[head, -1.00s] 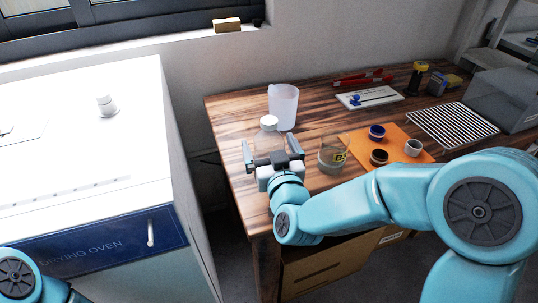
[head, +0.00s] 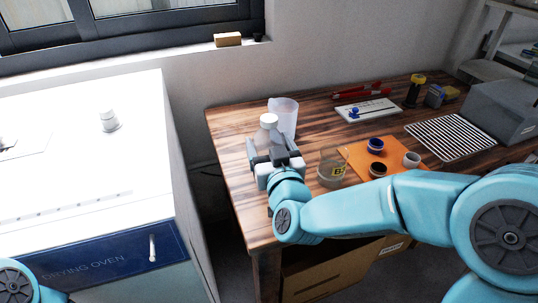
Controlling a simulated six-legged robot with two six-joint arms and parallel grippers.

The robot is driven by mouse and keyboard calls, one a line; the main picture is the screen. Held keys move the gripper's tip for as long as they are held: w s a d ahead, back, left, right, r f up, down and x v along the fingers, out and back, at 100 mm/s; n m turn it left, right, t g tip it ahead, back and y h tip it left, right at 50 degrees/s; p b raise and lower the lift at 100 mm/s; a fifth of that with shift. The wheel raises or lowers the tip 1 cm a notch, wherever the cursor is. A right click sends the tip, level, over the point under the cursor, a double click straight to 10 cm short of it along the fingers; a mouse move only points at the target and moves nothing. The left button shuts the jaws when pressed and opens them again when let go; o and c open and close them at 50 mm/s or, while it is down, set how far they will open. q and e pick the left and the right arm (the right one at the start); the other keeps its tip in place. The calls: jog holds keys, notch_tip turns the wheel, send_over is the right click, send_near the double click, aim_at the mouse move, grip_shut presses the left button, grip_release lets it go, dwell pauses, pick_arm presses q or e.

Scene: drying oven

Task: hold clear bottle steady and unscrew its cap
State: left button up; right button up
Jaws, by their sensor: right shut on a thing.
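The clear bottle (head: 264,134) stands upright near the left end of the wooden bench. Its white cap (head: 268,120) is on top. My right gripper (head: 266,144) reaches it from the front, with its fingers shut on the bottle's body. The fingers and wrist hide much of the lower bottle. My left arm shows only as a teal joint at the bottom left corner. My left gripper is out of view.
A translucent beaker (head: 285,116) stands right behind the bottle. A labelled glass beaker (head: 330,170) stands to the right, beside an orange mat (head: 358,158) with small cups. A wire rack (head: 450,138) lies farther right. The drying oven (head: 100,258) stands left, across a gap.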

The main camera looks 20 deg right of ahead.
aim_at(278, 131)
notch_tip(278, 131, up, 16)
jog(key=p, duration=0.4)
jog(key=shift+f+p, duration=0.1)
jog(key=shift+p, duration=0.25)
jog(key=o, duration=0.4)
jog(key=c, duration=0.8)
jog(key=f+h, duration=0.1)
jog(key=f, duration=0.2)
jog(key=d+f+m+h, duration=0.1)
jog(key=f, duration=0.7)
jog(key=shift+s+d+f+m+g+h, duration=0.2)
jog(key=shift+s+d+m+g+h, duration=0.1)
jog(key=shift+s+d+g+h, duration=0.1)
jog(key=f+n+y+p, duration=0.1)
jog(key=y+p, duration=0.1)
jog(key=p, duration=0.4)
jog(key=s+d+f+n+y+p, duration=0.1)
jog(key=f+y+p, duration=0.1)
jog(key=p, duration=0.4)
jog(key=shift+s+d+t+p, duration=0.1)
jog(key=shift+s+t+p, duration=0.1)
jog(key=shift+t+p, duration=0.15)
